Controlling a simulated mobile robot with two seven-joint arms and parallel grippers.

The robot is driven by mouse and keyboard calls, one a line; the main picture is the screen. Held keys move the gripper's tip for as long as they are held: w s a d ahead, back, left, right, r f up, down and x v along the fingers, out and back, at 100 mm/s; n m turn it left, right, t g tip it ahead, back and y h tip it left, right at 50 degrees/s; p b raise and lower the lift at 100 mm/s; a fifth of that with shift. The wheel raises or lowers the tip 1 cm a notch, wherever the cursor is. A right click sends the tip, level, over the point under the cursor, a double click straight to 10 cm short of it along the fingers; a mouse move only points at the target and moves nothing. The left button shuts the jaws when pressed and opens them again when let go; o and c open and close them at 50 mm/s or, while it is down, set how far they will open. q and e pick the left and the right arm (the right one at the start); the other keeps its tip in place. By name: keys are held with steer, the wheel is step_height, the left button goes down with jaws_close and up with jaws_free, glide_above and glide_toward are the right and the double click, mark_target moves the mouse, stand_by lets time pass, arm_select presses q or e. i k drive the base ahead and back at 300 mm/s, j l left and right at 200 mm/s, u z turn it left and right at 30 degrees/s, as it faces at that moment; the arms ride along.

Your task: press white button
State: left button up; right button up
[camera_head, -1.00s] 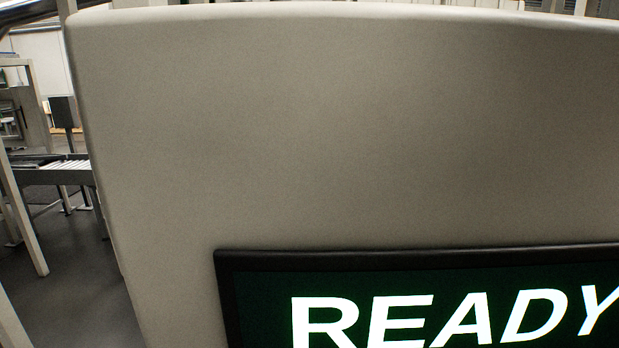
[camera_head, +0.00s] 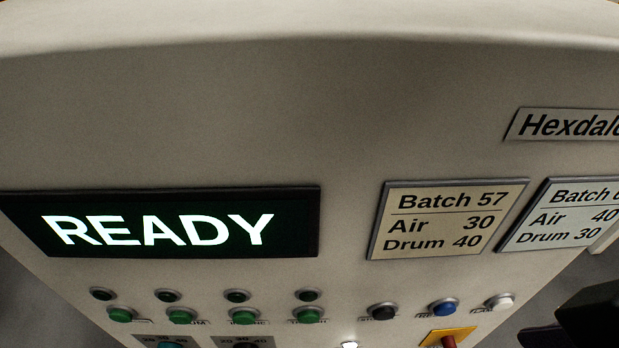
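A white button (camera_head: 500,301) is on the machine's control panel, at the right end of the button row in the lower right of the head view. A blue button (camera_head: 443,307) and a black button (camera_head: 382,311) are to its left. A dark shape at the lower right edge looks like part of my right gripper (camera_head: 590,318). It is apart from the white button in the picture, to its right, and its fingers cannot be made out. My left gripper is out of view.
A screen (camera_head: 160,228) reads READY. Several green buttons (camera_head: 240,317) sit below it. Two batch plates (camera_head: 445,218) (camera_head: 562,218) are to the right, with a Hexdale plate (camera_head: 568,125) above. A yellow plate (camera_head: 447,337) and a bright white spot (camera_head: 349,345) show at the bottom.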

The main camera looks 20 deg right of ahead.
mark_target(502, 304)
steer(key=k+l+u, duration=0.2)
steer(key=l, duration=0.35)
steer(key=k+l+u, duration=0.2)
steer(key=l, duration=0.3)
steer(key=k+l+u, duration=0.25)
steer(key=l, duration=0.25)
steer(key=k+l+u, duration=0.2)
steer(key=l, duration=0.25)
steer(key=k+l+u, duration=0.2)
steer(key=l, duration=0.2)
steer(key=k, duration=0.05)
